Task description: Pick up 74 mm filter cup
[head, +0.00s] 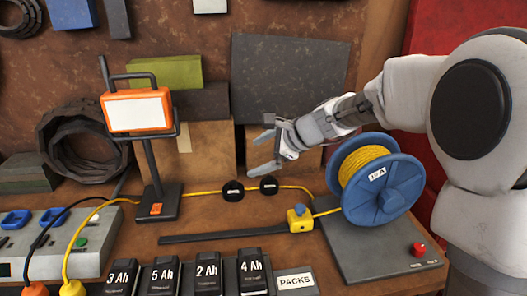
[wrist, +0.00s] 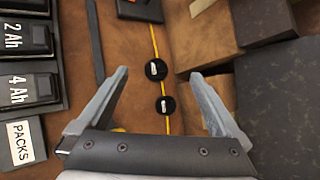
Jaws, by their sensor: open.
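Two small black round cups with white labels stand on the bench along the yellow cable; the labels are too small to read, so I cannot tell which is the 74 mm filter cup. In the head view they are the left cup (head: 233,191) and the right cup (head: 269,185). In the wrist view the left cup (wrist: 155,70) is farther up and the right cup (wrist: 166,105) is nearer my palm. My gripper (head: 256,152) is open and empty, above and behind the cups. In the wrist view both cups appear between its spread fingers (wrist: 160,75).
Cardboard boxes (head: 200,147) and a dark panel (head: 285,80) stand behind. An orange work lamp (head: 138,110) is left, a blue cable reel (head: 385,190) right. A yellow box (head: 300,219), dark strip (head: 225,235) and several battery packs (head: 207,273) lie in front.

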